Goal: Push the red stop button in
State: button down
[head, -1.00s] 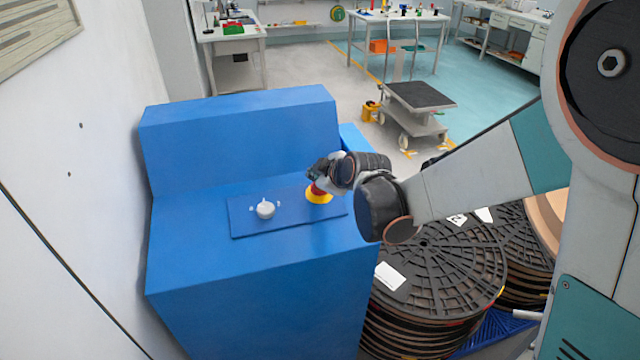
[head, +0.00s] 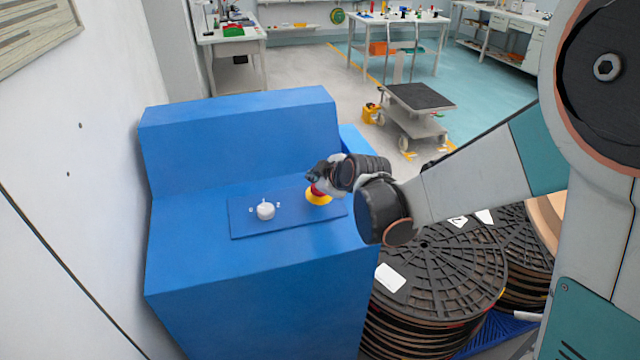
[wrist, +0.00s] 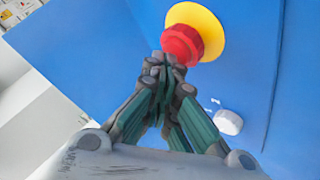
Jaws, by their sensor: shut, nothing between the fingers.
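The red stop button (wrist: 183,45) sits on a yellow round base (wrist: 206,24) on the blue console's panel. In the head view the button (head: 318,190) and its yellow base (head: 319,199) show just below my gripper (head: 316,179). In the wrist view my gripper (wrist: 167,62) is shut and empty, its fingertips overlapping the near edge of the button. They are at or very close to it; I cannot tell whether they touch. I cannot tell how far in the button is.
A white knob (head: 265,211) stands on the panel (head: 240,226) left of the button. The blue console (head: 250,270) has a raised back. Stacked black reels (head: 440,270) stand close on the right, below my arm. A white wall (head: 90,190) is at the left.

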jog(key=shift+s+r+p, duration=0.1)
jog(key=shift+r+p, duration=0.45)
jog(key=shift+r, duration=0.35)
jog(key=r+p, duration=0.2)
jog(key=r, duration=0.1)
jog(key=r+p, duration=0.1)
jog(key=r, duration=0.1)
jog(key=shift+s+d+p, duration=0.15)
jog(key=shift+s+p, duration=0.15)
dwell(0.4)
